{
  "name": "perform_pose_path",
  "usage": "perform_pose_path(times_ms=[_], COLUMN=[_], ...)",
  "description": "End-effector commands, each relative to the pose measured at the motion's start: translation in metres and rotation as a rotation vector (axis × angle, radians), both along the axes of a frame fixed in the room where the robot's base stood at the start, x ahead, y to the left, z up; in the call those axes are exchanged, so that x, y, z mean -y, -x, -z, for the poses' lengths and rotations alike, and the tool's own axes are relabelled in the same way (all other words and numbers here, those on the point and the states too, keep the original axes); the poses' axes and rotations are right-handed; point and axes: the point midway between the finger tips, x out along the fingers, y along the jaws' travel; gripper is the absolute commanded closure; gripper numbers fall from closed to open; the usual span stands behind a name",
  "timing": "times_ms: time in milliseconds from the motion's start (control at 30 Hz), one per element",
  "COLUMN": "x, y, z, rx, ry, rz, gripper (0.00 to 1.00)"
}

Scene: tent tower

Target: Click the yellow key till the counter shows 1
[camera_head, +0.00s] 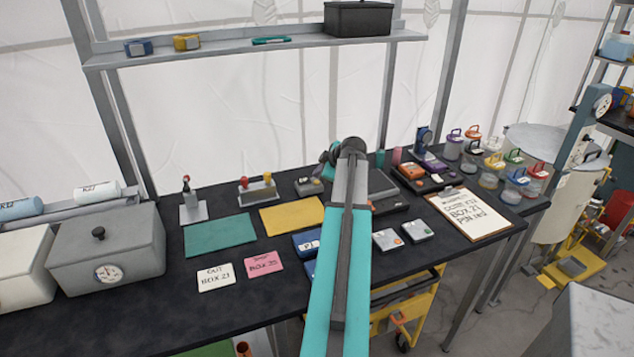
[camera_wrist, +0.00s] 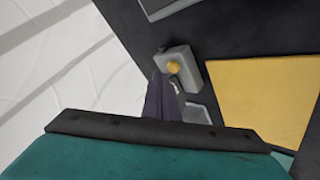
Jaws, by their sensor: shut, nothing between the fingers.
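The yellow key (camera_wrist: 174,67) is a small round button on a light grey block in the wrist view. My shut, empty gripper (camera_wrist: 164,82) is just beside it; I cannot tell whether it touches the key. A grey plate, perhaps the counter's display (camera_wrist: 198,112), is partly hidden behind the fingers, and no digit is readable. In the head view a small grey device (camera_head: 309,187) stands behind the yellow mat, below my gripper (camera_head: 326,160). The yellow key cannot be made out there.
A yellow mat (camera_head: 292,215) lies in front of the device and also shows in the wrist view (camera_wrist: 262,92). A stand with red and yellow knobs (camera_head: 258,190) is to its left. A dark grey tray (camera_head: 381,187) is close on the right.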

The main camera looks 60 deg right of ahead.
Motion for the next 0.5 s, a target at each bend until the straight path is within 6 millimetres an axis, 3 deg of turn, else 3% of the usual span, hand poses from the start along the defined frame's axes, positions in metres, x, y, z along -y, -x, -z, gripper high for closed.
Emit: perform_pose_path(times_ms=[500], x=[-0.0002], y=[-0.0016], z=[0.0085], rx=[0.000], ry=[0.001], rz=[-0.001], gripper=[1.00])
